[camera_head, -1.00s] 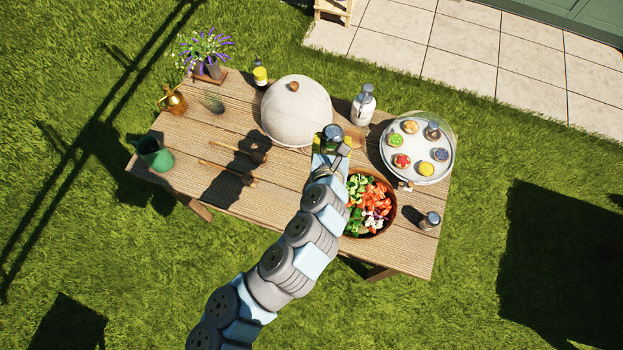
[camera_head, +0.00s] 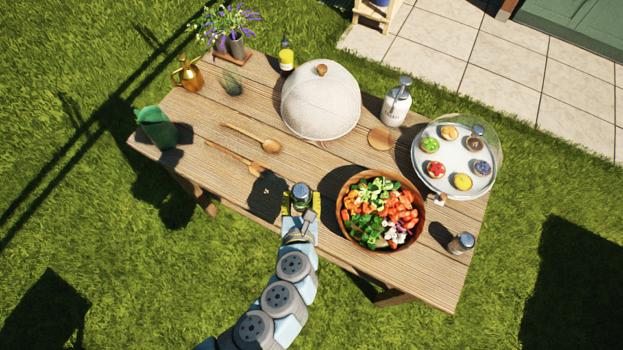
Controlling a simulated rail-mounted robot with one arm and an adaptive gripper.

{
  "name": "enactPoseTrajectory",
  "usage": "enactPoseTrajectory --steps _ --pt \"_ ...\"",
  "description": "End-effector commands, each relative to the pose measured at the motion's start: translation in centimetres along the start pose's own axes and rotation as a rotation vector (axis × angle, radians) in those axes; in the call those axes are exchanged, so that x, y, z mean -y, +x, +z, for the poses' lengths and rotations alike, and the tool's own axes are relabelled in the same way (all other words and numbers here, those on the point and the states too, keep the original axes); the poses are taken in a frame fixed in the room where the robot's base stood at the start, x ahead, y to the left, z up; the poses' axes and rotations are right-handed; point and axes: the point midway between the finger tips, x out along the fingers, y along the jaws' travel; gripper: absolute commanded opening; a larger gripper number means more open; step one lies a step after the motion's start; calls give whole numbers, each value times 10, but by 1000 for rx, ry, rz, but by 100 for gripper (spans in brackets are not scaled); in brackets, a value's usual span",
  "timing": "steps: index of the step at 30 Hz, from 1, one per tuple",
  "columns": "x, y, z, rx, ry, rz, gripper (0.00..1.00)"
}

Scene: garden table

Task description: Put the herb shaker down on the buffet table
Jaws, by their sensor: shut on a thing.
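The herb shaker (camera_head: 301,192) is a small jar with a grey metal lid and a dark green body. My gripper (camera_head: 300,205) is shut on it, with yellow-tipped fingers on either side. They are at the front edge of the wooden buffet table (camera_head: 255,100), left of the salad bowl. From above I cannot tell whether the jar's base touches the table. A dark shadow lies on the planks just left of it.
A wooden bowl of salad (camera_head: 343,228) stands close on the right. Two wooden spoons (camera_head: 262,145) lie to the left. A mesh dome (camera_head: 320,105), a round coaster (camera_head: 381,138), a white pump bottle (camera_head: 396,105), a cupcake tray (camera_head: 455,190) and another shaker (camera_head: 461,243) stand farther off.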

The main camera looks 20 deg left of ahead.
Motion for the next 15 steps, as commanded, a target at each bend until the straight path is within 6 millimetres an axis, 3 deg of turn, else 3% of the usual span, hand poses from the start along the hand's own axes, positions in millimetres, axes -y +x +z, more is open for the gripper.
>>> enactPoseTrajectory --steps 15 --pt "9 62 -6 5 1 0 13"
